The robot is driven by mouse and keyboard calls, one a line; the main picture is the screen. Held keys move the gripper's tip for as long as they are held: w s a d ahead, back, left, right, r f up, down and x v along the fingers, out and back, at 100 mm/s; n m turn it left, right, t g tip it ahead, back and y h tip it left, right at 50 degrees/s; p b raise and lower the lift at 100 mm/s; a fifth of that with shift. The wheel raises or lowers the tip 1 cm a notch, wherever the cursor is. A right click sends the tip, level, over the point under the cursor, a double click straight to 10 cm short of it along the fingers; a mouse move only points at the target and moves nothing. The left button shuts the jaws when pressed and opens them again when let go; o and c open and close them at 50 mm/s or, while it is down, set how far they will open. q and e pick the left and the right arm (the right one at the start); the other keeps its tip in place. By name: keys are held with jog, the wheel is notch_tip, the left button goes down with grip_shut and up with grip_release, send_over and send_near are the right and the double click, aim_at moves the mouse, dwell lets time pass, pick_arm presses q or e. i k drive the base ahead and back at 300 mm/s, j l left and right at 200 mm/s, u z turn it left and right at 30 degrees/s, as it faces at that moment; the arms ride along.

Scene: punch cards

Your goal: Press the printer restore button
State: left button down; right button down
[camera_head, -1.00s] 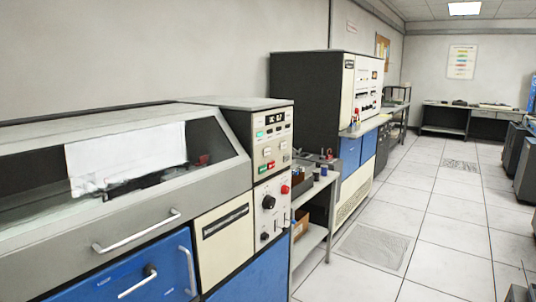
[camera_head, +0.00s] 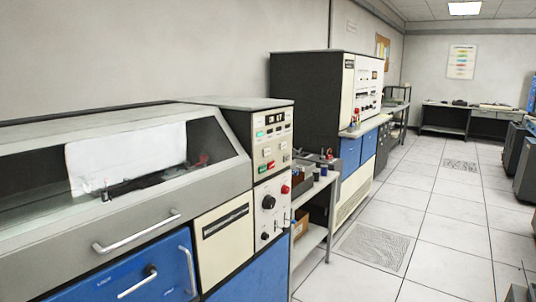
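The printer (camera_head: 150,225) fills the left and front of the head view, with a grey body, blue lower doors and a sloped clear window. White paper (camera_head: 125,157) shows behind the window. Its upright control panel (camera_head: 272,150) at the right end carries small displays and several green, white and red buttons. Below are a black knob (camera_head: 268,202) and a round red button (camera_head: 285,189). The button labels are too small to read, so I cannot tell which is restore. Neither of my grippers is in view.
A side table (camera_head: 318,190) with small items stands just right of the printer. Beyond it stands a tall dark and cream cabinet (camera_head: 325,110). Open tiled floor (camera_head: 440,220) lies to the right, with dark machines (camera_head: 525,165) at the right edge.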

aim_at(267, 151)
jog(key=i+l+u, duration=0.1)
jog(key=i+l, duration=0.75)
jog(key=i+l+u, duration=0.1)
jog(key=i+l, duration=0.7)
jog(key=l, duration=0.15)
